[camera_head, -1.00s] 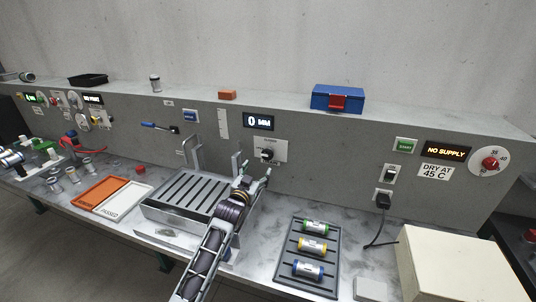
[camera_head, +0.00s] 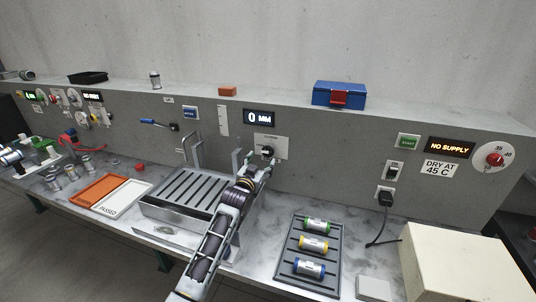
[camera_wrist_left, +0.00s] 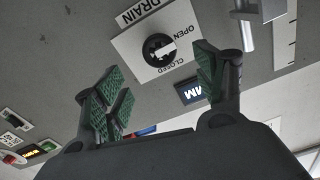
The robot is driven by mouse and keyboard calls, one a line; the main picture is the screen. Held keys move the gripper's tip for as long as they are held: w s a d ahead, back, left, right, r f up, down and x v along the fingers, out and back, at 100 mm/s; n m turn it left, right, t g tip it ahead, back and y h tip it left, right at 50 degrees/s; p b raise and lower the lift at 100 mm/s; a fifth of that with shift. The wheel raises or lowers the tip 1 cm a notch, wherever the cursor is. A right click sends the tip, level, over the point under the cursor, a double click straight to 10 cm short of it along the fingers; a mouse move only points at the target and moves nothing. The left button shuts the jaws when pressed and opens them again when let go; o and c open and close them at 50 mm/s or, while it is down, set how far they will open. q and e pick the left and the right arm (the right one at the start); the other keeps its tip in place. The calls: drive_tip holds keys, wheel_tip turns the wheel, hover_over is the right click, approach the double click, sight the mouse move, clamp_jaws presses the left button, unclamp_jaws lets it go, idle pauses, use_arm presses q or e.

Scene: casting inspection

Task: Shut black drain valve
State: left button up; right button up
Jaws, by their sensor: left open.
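The black drain valve (camera_head: 267,151) is a round knob on a white plate on the grey panel, below the "0 MM" display. In the left wrist view the knob (camera_wrist_left: 152,53) sits by the words OPEN and CLOSED, with DRAIN above; a pale mark crosses it, but its exact setting is hard to tell. My left gripper (camera_head: 257,165) is just in front of the valve. In the left wrist view its green-padded fingers (camera_wrist_left: 160,85) are spread wide with nothing between them, the knob ahead of the gap. My right gripper is not in view.
A slotted metal basin (camera_head: 150,209) lies left of my arm, with upright metal brackets (camera_head: 196,150) behind it. A dark rack (camera_head: 336,270) with three coloured cylinders lies to the right. A blue box (camera_head: 325,94) stands on the ledge. A beige box (camera_head: 450,262) fills the front right.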

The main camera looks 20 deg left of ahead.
sight(267, 151)
use_arm(q)
drive_tip(key=shift+w+b, duration=0.85)
drive_tip(key=shift+w, duration=0.65)
drive_tip(key=shift+w+f+b, duration=0.1)
drive_tip(key=shift+w+b, duration=0.45)
drive_tip(key=shift+w, duration=0.3)
drive_tip(key=shift+w+d+b, duration=0.1)
drive_tip(key=shift+w+b, duration=0.45)
drive_tip(key=shift+w, duration=0.3)
drive_tip(key=shift+w+b, duration=0.55)
drive_tip(key=shift+w, duration=0.25)
drive_tip(key=shift+w+b, duration=0.3)
drive_tip(key=shift+w, duration=0.5)
drive_tip(key=shift+c, duration=0.4)
drive_tip(key=c, duration=1)
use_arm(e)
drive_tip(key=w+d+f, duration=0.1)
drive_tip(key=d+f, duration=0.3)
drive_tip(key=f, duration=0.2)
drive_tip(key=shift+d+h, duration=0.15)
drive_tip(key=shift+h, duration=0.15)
